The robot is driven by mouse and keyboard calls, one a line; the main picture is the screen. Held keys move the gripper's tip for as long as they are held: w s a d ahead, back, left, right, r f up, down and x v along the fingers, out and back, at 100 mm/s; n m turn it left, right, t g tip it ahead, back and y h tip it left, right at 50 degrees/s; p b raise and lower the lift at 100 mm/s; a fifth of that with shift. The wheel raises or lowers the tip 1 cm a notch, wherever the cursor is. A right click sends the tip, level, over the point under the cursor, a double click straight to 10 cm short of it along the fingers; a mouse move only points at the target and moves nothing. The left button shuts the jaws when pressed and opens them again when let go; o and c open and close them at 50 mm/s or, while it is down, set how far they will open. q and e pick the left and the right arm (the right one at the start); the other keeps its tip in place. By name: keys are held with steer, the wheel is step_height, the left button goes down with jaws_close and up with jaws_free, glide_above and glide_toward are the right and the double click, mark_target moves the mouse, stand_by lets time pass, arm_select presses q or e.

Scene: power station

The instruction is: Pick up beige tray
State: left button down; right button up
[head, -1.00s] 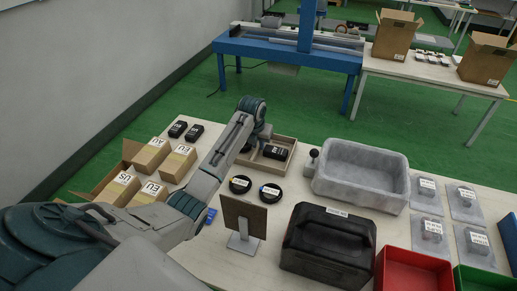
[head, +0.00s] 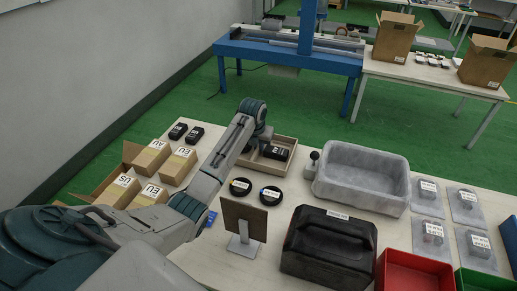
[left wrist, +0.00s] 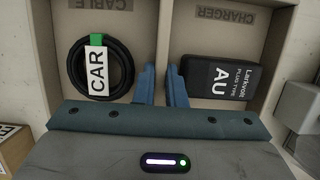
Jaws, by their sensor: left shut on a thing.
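The beige tray (head: 293,152) lies at the far side of the near table, partly hidden by my left arm. In the left wrist view its two compartments are marked CABLE and CHARGER, with a divider (left wrist: 159,18) between them. A black coiled cable (left wrist: 72,68) with a CAR tag lies in the left compartment. A black charger (left wrist: 211,85) marked AU lies in the right one. My left gripper (left wrist: 160,80) is shut on the tray's divider, one finger on each side. In the head view the fingers are hidden. My right gripper is not in view.
Small labelled boxes (head: 152,158) and two black chargers (head: 186,132) stand left of the tray. Two black discs (head: 270,195), an upright brown panel (head: 243,217) and a black case (head: 330,245) are nearer.

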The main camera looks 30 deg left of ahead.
arm_select(q)
steer(key=shift+r, duration=0.9)
steer(key=s+b, duration=0.1)
steer(key=s, duration=0.4)
steer(key=s+d+r+b, duration=0.1)
steer(key=s, duration=0.3)
steer(key=s+r+b, duration=0.1)
steer(key=s, duration=0.4)
steer(key=shift+s+d, duration=0.3)
steer(key=shift+d, duration=0.05)
steer(key=shift+s+d+r, duration=0.1)
steer(key=shift+s, duration=0.55)
steer(key=shift+r, duration=0.1)
